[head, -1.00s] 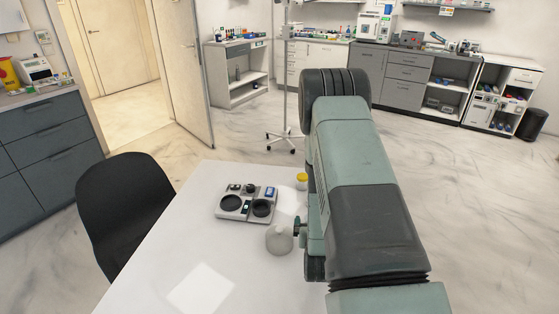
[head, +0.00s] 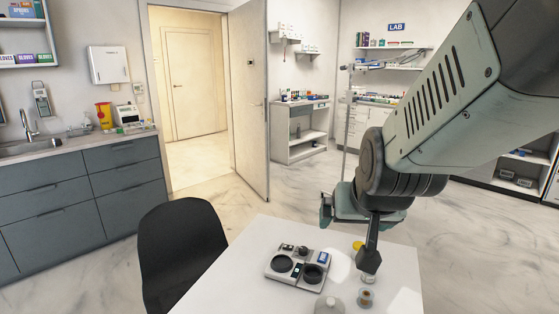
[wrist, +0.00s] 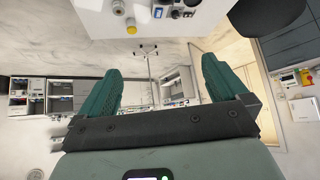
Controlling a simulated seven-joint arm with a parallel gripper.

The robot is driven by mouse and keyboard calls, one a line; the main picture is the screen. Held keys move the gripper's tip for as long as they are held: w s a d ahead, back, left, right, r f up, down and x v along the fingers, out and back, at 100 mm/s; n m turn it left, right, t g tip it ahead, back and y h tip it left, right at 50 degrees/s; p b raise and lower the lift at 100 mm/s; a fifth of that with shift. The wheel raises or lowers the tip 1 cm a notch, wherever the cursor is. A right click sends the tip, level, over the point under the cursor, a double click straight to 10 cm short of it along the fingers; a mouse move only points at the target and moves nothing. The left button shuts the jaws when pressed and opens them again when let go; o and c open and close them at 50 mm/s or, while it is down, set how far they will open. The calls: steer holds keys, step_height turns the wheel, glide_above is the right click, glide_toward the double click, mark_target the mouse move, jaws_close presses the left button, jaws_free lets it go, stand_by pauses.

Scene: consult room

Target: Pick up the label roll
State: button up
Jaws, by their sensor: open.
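The label roll (head: 365,297) appears to be the small pale roll with a brownish core, standing near the front of the white table (head: 235,275) in the head view. It is right of a pale dome-shaped object (head: 328,305). I cannot make it out for sure in the wrist view. My gripper (head: 358,212) is above and beyond the roll, apart from it. In the wrist view my gripper (wrist: 161,68) has its two teal fingers wide apart with nothing between them.
A tray with two round wells (head: 297,268) sits left of the roll. A yellow-capped jar (head: 358,246) stands behind it; it also shows in the wrist view (wrist: 131,29). A black chair (head: 180,250) stands left of the table. The table's left front is clear.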

steer(key=s+a+r+g, duration=0.1)
steer(key=s+r, duration=0.3)
steer(key=s, duration=0.3)
steer(key=shift+s+a+r+n, duration=0.15)
steer(key=shift+s+a+n, duration=0.1)
steer(key=shift+s+n, duration=0.1)
steer(key=shift+n+g, duration=0.25)
steer(key=shift+g, duration=0.35)
steer(key=s, duration=0.3)
steer(key=s+r, duration=0.1)
steer(key=s, duration=0.2)
steer(key=s+r, duration=0.1)
steer(key=s, duration=0.2)
steer(key=shift+s+a, duration=0.2)
steer(key=shift+a, duration=0.1)
steer(key=shift+c, duration=0.8)
steer(key=shift+s, duration=0.25)
steer(key=shift+c, duration=1.2)
steer(key=shift+w, duration=0.1)
